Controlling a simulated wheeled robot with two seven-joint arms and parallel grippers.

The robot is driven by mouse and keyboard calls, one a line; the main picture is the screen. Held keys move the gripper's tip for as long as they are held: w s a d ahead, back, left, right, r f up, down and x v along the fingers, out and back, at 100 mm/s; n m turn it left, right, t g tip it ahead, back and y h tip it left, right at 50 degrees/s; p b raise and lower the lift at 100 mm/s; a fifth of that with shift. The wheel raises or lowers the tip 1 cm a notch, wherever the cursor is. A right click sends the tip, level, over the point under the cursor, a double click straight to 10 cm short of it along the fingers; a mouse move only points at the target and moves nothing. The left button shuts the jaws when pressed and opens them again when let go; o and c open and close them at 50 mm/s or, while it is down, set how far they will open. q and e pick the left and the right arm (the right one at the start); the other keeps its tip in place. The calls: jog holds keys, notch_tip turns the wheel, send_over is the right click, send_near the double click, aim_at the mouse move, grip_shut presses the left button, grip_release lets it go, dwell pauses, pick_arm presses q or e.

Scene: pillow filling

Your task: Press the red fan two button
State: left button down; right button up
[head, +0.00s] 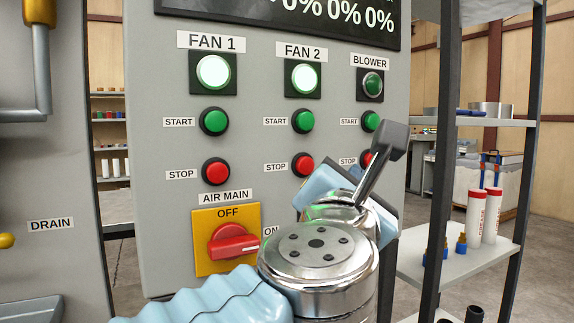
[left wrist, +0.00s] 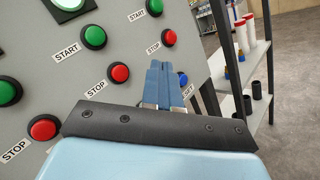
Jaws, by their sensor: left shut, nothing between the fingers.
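The red FAN 2 stop button (head: 303,164) sits on the grey panel below the green FAN 2 start button (head: 303,121). The FAN 2 lamp (head: 305,78) is lit. In the left wrist view the red FAN 2 button (left wrist: 119,72) is left of my fingers. My left gripper (head: 388,150) is in front of the panel, right of that button, and partly covers the blower stop button (head: 367,159). Its blue fingers are hidden in the head view. In the left wrist view my left gripper (left wrist: 165,68) is shut and empty, apart from the FAN 2 button. My right gripper is out of view.
The FAN 1 lamp (head: 213,72) is lit; the blower lamp (head: 372,84) is dark. A shelf (head: 455,268) with bottles stands right of the panel.

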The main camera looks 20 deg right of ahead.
aim_at(310, 169)
pick_arm(q)
jog(key=w, duration=0.8)
jog(key=shift+w+a+p, duration=0.35)
jog(key=shift+w, duration=0.05)
jog(key=shift+w, duration=0.1)
dwell(1.9)
jog(key=shift+w, duration=0.35)
jog(key=shift+w+a, duration=0.1)
jog(key=shift+w, duration=0.4)
dwell(0.8)
jog(key=shift+s, duration=0.9)
jog(key=shift+s+d, duration=0.15)
jog(key=shift+s, duration=1.15)
jog(key=shift+s+d, duration=0.15)
jog(key=shift+s, duration=1.1)
